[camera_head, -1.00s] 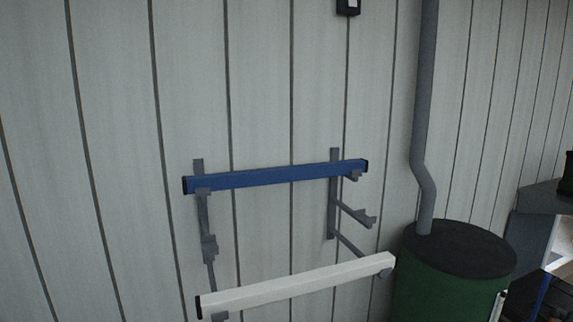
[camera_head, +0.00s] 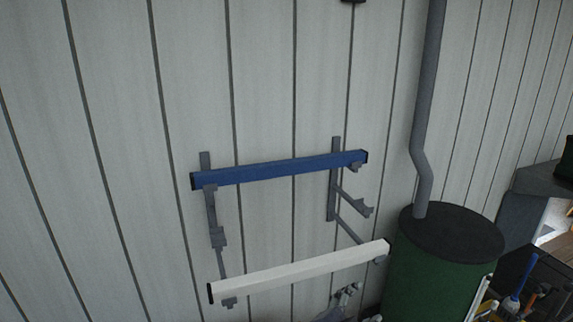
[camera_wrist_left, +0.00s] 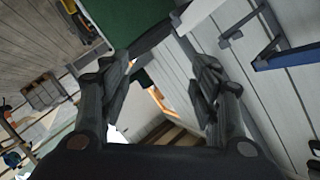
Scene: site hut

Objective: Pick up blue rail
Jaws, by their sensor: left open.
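The blue rail (camera_head: 280,170) is a long bar with dark end caps. In the head view it rests on the upper arms of two grey wall brackets, rising slightly to the right. Part of a blue bar also shows at the right edge of the left wrist view (camera_wrist_left: 288,58). My left gripper (camera_wrist_left: 160,72) is open and empty in the left wrist view, apart from the blue bar. Neither gripper is visible in the head view.
A white rail (camera_head: 300,272) lies on the lower bracket arms. A green barrel (camera_head: 440,270) with a dark lid stands to the right under a grey downpipe (camera_head: 424,110). The panelled wall (camera_head: 110,120) left of the brackets is clear.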

